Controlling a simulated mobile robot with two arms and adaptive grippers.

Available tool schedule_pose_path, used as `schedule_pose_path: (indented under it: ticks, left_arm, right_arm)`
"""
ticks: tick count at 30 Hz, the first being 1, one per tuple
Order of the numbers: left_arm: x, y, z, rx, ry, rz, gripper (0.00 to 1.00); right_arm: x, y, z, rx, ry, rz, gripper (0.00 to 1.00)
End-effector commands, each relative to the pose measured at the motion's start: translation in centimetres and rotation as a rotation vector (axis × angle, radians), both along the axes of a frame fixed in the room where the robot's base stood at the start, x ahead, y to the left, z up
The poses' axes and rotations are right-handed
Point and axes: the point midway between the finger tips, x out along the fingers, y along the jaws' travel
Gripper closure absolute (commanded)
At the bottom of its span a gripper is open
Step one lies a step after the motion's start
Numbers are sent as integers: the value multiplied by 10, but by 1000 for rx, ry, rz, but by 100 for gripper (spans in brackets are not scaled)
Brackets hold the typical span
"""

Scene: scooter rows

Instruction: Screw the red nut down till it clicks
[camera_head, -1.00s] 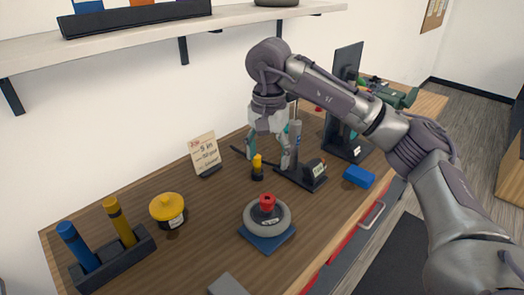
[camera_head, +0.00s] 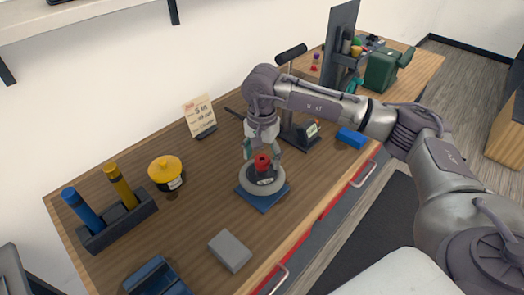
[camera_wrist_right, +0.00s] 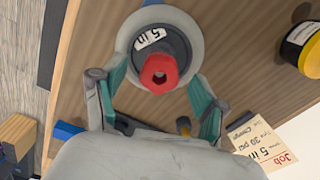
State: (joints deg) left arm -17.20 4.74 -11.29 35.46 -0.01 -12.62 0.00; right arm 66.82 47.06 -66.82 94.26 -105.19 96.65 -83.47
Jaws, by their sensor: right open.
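The red nut (camera_head: 262,162) sits at the centre of a grey wheel (camera_head: 273,188) with a dark hub, which rests on a blue square base (camera_head: 262,204). In the right wrist view the nut (camera_wrist_right: 158,72) shows a hexagonal opening, beside a "5 in" label on the wheel's hub. My right gripper (camera_head: 262,152) is open just above the wheel. Its green-padded fingers stand on either side of the nut, with visible gaps in the wrist view (camera_wrist_right: 158,82). I cannot tell how far above the nut it is. My left gripper is not in view.
A yellow-topped pot (camera_head: 166,172), a job card (camera_head: 200,115) and a rack (camera_head: 118,221) with blue and yellow tools stand left and behind. A grey block (camera_head: 230,250) lies in front; a blue block (camera_head: 351,138) lies right. Bare wood lies between the pot and wheel.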

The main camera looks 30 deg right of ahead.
Motion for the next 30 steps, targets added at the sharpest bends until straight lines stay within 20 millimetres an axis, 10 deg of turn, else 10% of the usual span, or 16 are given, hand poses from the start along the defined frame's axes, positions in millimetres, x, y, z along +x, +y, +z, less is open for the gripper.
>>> schedule_pose_path:
  ticks: [3,14,30]
  left_arm:
    - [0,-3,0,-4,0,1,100]
    - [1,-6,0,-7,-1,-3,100]
    - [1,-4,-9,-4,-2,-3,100]
  right_arm:
    - [0,0,0,0,0,0,29]
    - [0,0,0,-1,1,0,89]
    - [0,0,-1,0,1,-693,91]
